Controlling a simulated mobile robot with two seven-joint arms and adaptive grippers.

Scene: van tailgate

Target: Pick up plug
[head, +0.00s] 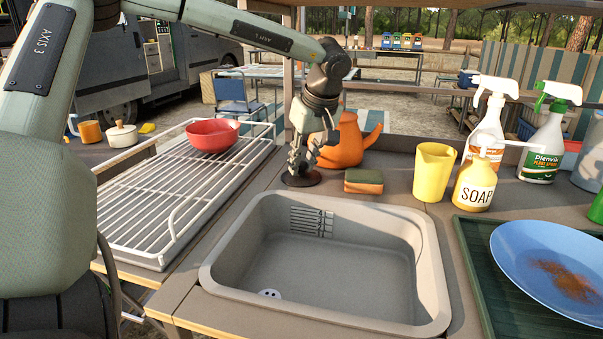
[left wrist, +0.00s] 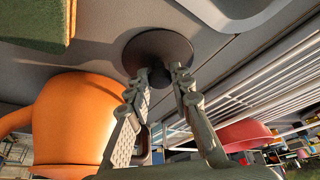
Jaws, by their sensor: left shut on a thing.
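The plug (head: 301,178) is a dark round disc with a small knob. It is on the counter behind the sink's back left corner, below my left gripper (head: 299,158). In the left wrist view the plug (left wrist: 158,53) shows its disc, and the fingertips of my left gripper (left wrist: 163,80) are closed around its knob. I cannot tell whether the disc is clear of the counter. The grey sink basin (head: 330,265) is empty, with a drain (head: 269,293) at its front left. My right gripper does not show.
An orange kettle (head: 345,142) stands just right of my left gripper. A sponge (head: 363,181), yellow cup (head: 433,172) and soap bottle (head: 475,184) stand behind the sink. A white drying rack (head: 150,205) with a red bowl (head: 212,134) is left; a blue plate (head: 555,268) is right.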

